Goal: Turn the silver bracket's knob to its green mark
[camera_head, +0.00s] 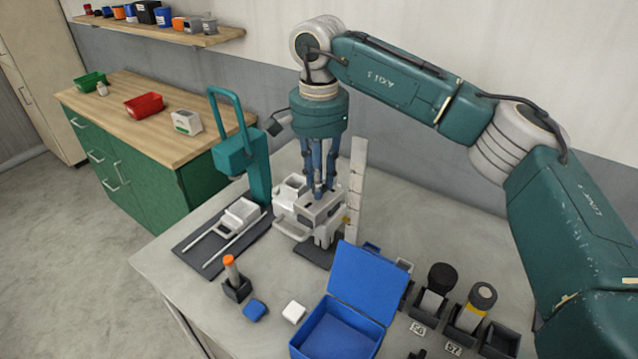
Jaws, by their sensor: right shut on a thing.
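The silver bracket, as far as I can tell, is the pale grey-white fixture (290,223) on a dark base at the middle of the table. It has a looped handle at its front left. My right gripper (323,192) points straight down from above, its blue fingers close together at the fixture's top. It is shut on what seems to be the knob, which the fingers hide. I cannot make out the green mark. My left gripper is not in view.
A tall pale strip (356,190) stands close to the gripper's right. A teal lever stand (258,170) is to its left. An open blue box (368,283), a dark holder with an orange-topped item (231,268) and several dark holders are in front. The table's back right is clear.

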